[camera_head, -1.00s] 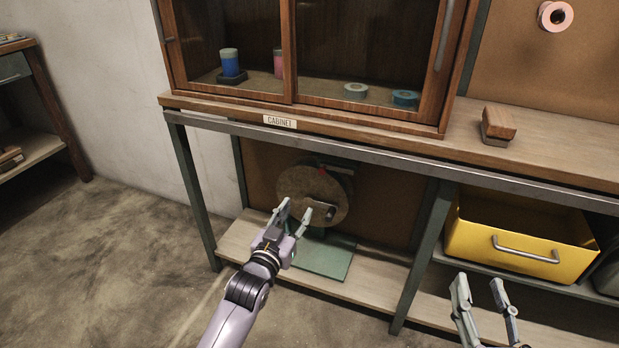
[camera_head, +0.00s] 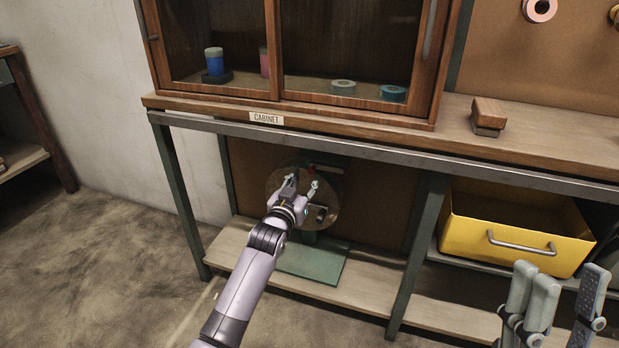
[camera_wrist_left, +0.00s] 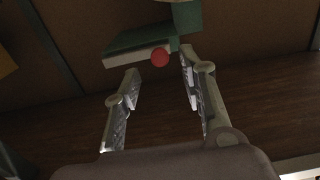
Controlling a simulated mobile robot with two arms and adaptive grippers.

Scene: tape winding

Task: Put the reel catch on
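The reel (camera_head: 330,205), a round brown disc with a dark crank handle (camera_head: 320,213), stands on a green base (camera_head: 314,262) on the low shelf under the cabinet. The reel catch shows as a small red knob (camera_head: 312,167) near its top. In the left wrist view the red knob (camera_wrist_left: 160,58) sits beside a green bracket (camera_wrist_left: 150,45). My left gripper (camera_head: 302,181) is in front of the upper reel. In the left wrist view its fingers (camera_wrist_left: 160,68) are apart, with the knob between the tips; contact cannot be told. My right gripper (camera_head: 562,270) is open and empty at lower right.
A table rail (camera_head: 350,150) runs just above the reel, and a table leg (camera_head: 415,255) stands to its right. A yellow bin (camera_head: 510,235) is farther right. A wooden block (camera_head: 488,112) lies on the tabletop. The floor at left is clear.

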